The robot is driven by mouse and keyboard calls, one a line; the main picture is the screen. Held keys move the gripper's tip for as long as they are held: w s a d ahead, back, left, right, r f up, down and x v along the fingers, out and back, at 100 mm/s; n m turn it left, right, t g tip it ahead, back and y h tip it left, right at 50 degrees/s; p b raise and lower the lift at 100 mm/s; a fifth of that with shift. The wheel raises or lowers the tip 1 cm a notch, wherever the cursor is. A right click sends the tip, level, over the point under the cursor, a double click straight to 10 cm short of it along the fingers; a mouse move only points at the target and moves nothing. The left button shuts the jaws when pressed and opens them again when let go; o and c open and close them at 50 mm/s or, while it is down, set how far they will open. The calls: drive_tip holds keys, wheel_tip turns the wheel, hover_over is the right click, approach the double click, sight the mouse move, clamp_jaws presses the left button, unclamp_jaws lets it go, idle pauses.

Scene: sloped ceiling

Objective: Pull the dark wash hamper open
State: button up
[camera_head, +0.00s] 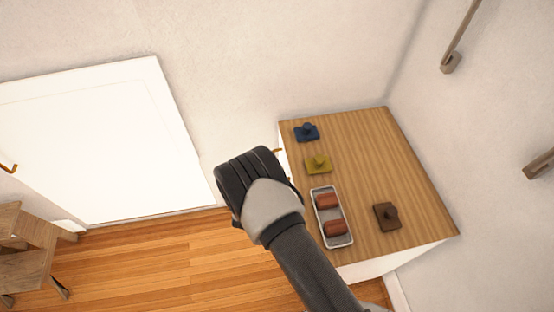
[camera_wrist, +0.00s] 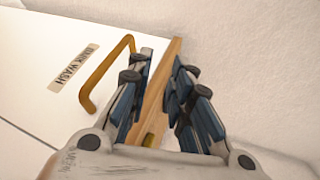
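The dark wash hamper is a white front (camera_wrist: 40,60) with a label (camera_wrist: 74,76), partly legible as "DARK WASH", and a golden bar handle (camera_wrist: 104,76) in the wrist view. The front looks closed, but its edges are mostly hidden. My gripper (camera_wrist: 163,63) is open, with nothing held between its blue-padded fingers. Its left finger is just right of the handle; I cannot tell whether they touch. The cabinet's wooden edge shows between and behind the fingers. In the head view, my arm hides the fingers and most of the cabinet front; a golden handle end (camera_head: 277,150) shows.
The cabinet top (camera_head: 375,155) holds a blue piece (camera_head: 306,132), a yellow piece (camera_head: 318,164), a tray (camera_head: 341,246) with two reddish items, and a brown piece (camera_head: 387,216). A white door (camera_head: 100,140) and wooden furniture (camera_head: 25,245) are left. Open wooden floor (camera_head: 180,260) lies between.

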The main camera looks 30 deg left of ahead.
drive_tip(key=s+d+f+m+t+y, duration=0.1)
drive_tip(key=s+d+f+t, duration=0.1)
drive_tip(key=s+d+f, duration=0.5)
drive_tip(key=b+x, duration=0.1)
drive_tip(key=x, duration=0.3)
drive_tip(key=a+b+x, duration=0.1)
drive_tip(key=b+x, duration=0.1)
drive_tip(key=x, duration=0.3)
drive_tip(key=a+f+b+x, duration=0.1)
drive_tip(key=b+x, duration=0.1)
drive_tip(key=x, duration=0.3)
drive_tip(key=shift+s+a+f, duration=0.1)
drive_tip(key=shift+s, duration=0.1)
drive_tip(key=shift+w+a, duration=0.25)
drive_tip(key=shift+w, duration=0.35)
drive_tip(key=shift+c, duration=0.4)
clamp_jaws()
